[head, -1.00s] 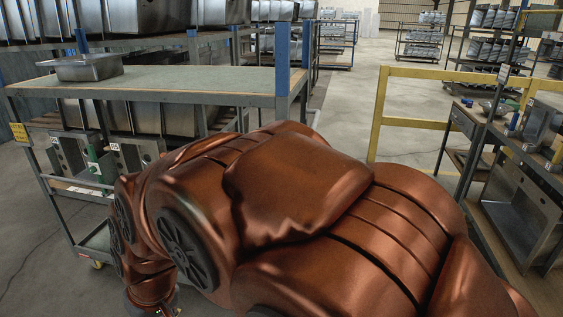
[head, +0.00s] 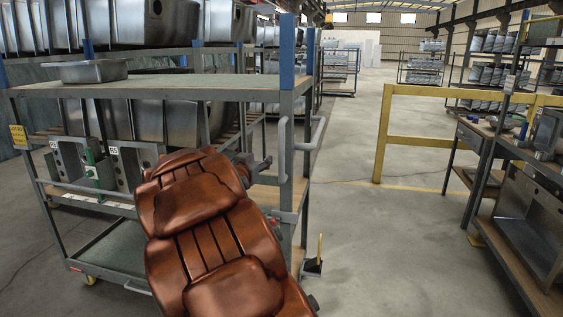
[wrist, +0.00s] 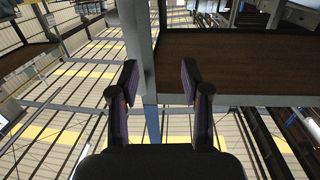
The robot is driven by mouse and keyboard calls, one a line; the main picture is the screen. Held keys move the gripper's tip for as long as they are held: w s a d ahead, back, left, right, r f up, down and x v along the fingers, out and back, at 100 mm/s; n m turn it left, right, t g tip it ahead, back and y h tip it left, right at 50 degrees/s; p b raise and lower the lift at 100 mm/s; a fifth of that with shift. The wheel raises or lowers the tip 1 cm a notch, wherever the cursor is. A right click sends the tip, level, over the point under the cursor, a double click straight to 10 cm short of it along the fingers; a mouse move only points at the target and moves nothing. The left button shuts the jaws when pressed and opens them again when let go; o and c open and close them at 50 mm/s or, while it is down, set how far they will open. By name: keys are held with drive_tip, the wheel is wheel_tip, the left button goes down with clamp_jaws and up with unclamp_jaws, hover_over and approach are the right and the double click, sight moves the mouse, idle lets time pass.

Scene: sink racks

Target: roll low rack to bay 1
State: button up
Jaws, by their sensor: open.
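The low wheeled rack (head: 200,93) stands at the left in the head view, with a grey frame, blue post tops, a green-grey top shelf and yellow casters. A steel basin (head: 88,72) sits on its top shelf. A grey bent handle (head: 283,150) is on its right end. My gripper (head: 262,164) is at this end, close to the handle; my arm hides part of the lower shelves. In the wrist view my gripper (wrist: 157,78) is open. A pale grey bar (wrist: 133,45) runs beside its left finger; I cannot tell whether they touch.
A yellow rail (head: 384,130) stands beyond clear floor to the right. A workbench (head: 515,150) with steel units is at the far right. A small black-based stand with a yellow upright (head: 313,264) is on the floor by the rack's right end. Shelves of steel sinks (head: 150,25) stand behind.

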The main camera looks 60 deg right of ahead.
sight(280, 152)
drive_tip(key=shift+s+d+m+g+h+b, duration=0.15)
drive_tip(key=shift+s+d+m+g, duration=0.15)
drive_tip(key=shift+d, duration=1.35)
drive_tip(key=shift+s+d+m+g+h+b, duration=0.1)
drive_tip(key=shift+s+d+g+h, duration=0.2)
drive_tip(key=shift+d, duration=1.3)
drive_tip(key=shift+s+d+m+g+h+b, duration=0.15)
drive_tip(key=shift+d+g, duration=0.25)
drive_tip(key=shift+d, duration=1.25)
drive_tip(key=shift+c, duration=0.5)
clamp_jaws()
